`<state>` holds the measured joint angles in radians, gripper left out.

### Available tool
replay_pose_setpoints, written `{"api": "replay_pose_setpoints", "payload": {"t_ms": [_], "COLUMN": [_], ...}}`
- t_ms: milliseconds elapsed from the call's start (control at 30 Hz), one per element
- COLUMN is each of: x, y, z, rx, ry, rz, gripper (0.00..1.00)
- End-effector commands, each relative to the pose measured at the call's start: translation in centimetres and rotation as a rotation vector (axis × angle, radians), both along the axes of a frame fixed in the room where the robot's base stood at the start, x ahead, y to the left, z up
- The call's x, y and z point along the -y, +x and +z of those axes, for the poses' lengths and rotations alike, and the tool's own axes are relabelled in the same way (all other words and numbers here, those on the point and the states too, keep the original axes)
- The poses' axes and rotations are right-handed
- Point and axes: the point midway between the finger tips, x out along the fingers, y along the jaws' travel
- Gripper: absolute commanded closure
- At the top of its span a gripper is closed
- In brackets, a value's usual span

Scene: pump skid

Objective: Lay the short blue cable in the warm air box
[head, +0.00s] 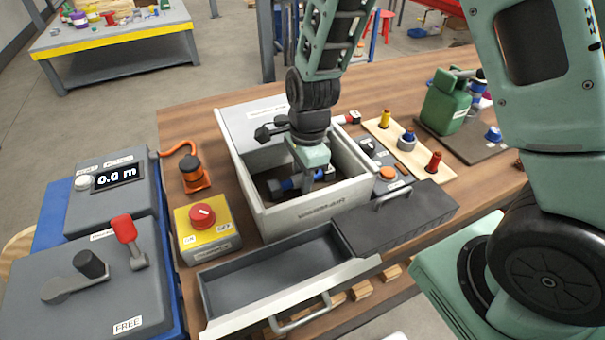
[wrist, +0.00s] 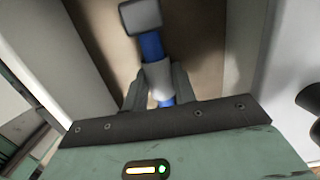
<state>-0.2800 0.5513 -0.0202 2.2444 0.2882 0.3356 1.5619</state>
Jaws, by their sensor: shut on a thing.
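The warm air box (head: 318,212) is a white open-topped box on the wooden bench, with a label on its front wall. My gripper (head: 298,184) reaches down inside it. The short blue cable (head: 284,184) is between my fingers, low in the box, with a dark end to the left. In the wrist view my gripper (wrist: 158,90) is shut on a grey sleeve of the blue cable (wrist: 152,46), which has a grey block-shaped end. The box's brown floor shows behind it. Whether the cable touches the floor I cannot tell.
An open grey drawer (head: 275,270) and a dark lidded box (head: 395,215) stand in front. A yellow box with a red knob (head: 205,225) is at left. A board with coloured plugs (head: 408,140) and a green canister (head: 448,105) are at right.

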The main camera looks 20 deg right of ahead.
Motion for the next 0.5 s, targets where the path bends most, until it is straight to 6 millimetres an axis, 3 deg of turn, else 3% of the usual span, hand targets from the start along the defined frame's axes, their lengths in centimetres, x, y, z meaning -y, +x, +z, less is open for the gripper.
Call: {"api": "replay_pose_setpoints", "payload": {"t_ms": [33, 100, 500], "x": [0.0, 0.0, 0.03], "y": [0.01, 0.0, 0.04], "z": [-0.03, 0.0, 0.75], "rx": [0.0, 0.0, 0.001], "ry": [0.0, 0.0, 0.0], "rz": [0.0, 0.0, 0.001], "gripper": [0.67, 0.48, 0.48]}}
